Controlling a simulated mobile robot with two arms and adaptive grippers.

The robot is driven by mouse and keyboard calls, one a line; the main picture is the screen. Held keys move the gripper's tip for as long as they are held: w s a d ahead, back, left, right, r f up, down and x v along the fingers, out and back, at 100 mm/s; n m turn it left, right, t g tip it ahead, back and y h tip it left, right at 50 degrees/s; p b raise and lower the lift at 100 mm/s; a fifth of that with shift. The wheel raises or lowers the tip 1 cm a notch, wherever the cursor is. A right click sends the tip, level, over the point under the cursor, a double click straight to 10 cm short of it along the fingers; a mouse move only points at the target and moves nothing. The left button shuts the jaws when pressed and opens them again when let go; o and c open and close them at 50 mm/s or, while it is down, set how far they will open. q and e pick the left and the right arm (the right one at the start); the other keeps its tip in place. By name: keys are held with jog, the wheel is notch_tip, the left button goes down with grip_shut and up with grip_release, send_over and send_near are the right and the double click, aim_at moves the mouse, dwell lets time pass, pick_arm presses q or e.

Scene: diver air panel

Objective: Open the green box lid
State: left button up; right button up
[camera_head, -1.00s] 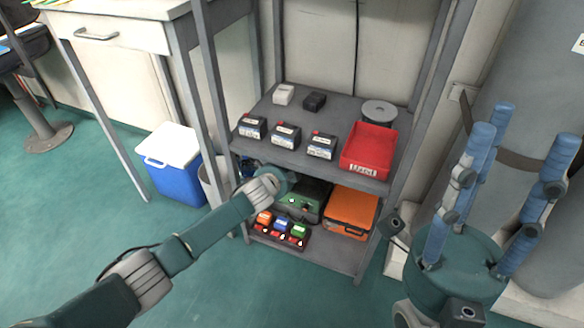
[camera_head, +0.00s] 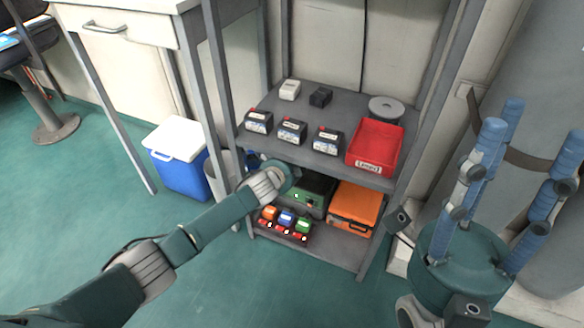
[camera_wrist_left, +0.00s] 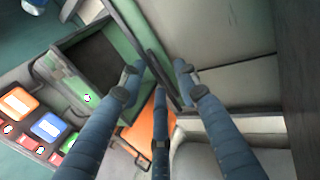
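The green box (camera_head: 317,190) sits on the lower shelf, partly behind my left arm in the head view. In the left wrist view the green box (camera_wrist_left: 72,88) shows a dark hollow inside, and its green lid (camera_wrist_left: 136,30) stands tilted up at the hollow's right side. My left gripper (camera_wrist_left: 158,74) has its fingers spread, with the lid's edge running between them; I cannot tell whether they touch it. In the head view the left gripper is hidden under the upper shelf. My right gripper (camera_head: 527,130) is open and empty, fingers pointing up, right of the shelf unit.
An orange box (camera_head: 354,207) stands right of the green box. A tray of coloured blocks (camera_head: 284,228) is in front. The upper shelf (camera_head: 345,168) carries a red bin (camera_head: 375,147) and several dark boxes. A blue and white cooler (camera_head: 178,160) stands left on open floor.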

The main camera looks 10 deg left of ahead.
pick_arm(q)
jog(key=s+a, duration=0.2)
jog(key=s, duration=0.5)
jog(key=s+a+r, duration=0.1)
jog(key=s+a, duration=0.1)
jog(key=s, duration=0.4)
jog(key=shift+s+a+r, duration=0.15)
jog(key=shift+s+a, duration=0.1)
jog(key=shift+s, duration=0.15)
